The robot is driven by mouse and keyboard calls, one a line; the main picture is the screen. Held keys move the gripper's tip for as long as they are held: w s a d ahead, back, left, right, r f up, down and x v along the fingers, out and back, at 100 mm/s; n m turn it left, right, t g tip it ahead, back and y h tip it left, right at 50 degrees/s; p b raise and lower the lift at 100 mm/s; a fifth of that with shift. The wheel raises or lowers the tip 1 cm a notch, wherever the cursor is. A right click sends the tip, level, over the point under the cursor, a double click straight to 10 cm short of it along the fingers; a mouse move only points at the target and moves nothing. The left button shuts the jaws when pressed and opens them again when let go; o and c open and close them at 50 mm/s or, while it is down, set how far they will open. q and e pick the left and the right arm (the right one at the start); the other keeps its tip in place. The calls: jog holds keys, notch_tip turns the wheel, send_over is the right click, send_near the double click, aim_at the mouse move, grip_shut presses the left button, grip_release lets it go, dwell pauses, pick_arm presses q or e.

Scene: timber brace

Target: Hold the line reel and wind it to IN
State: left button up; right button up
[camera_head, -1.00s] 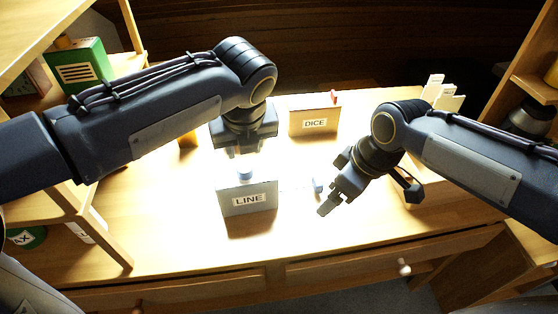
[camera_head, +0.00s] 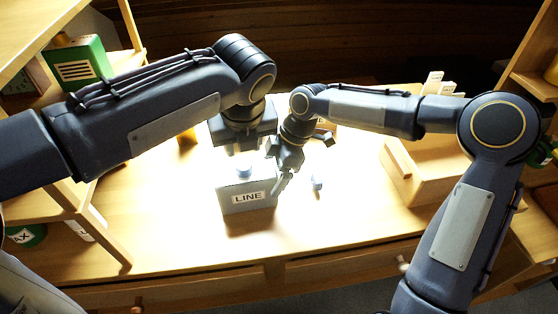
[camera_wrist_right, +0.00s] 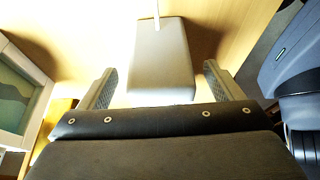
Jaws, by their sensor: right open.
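The line reel (camera_head: 232,205) is a grey box with a white LINE label, upright on the desk in the head view. A pale blue knob (camera_head: 243,171) is on its top. My left gripper (camera_head: 242,151) points down above the knob, its fingertips apart and clear of it. My right gripper (camera_head: 282,184) is open beside the reel's right side. In the right wrist view a pale block (camera_wrist_right: 160,62) with a thin pale strip shows between its spread fingers; I cannot tell whether they touch it. A small blue-grey piece (camera_head: 317,182) is right of the reel.
A wooden box (camera_head: 428,178) stands on the desk at right, behind my right arm. Shelving with a green box (camera_head: 78,65) is at left. The desk's front (camera_head: 200,238) is clear. The drawers (camera_head: 340,268) are below its front edge.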

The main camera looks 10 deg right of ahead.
jog(key=shift+x, duration=2)
jog(key=shift+c, duration=0.5)
jog(key=c, duration=1.1)
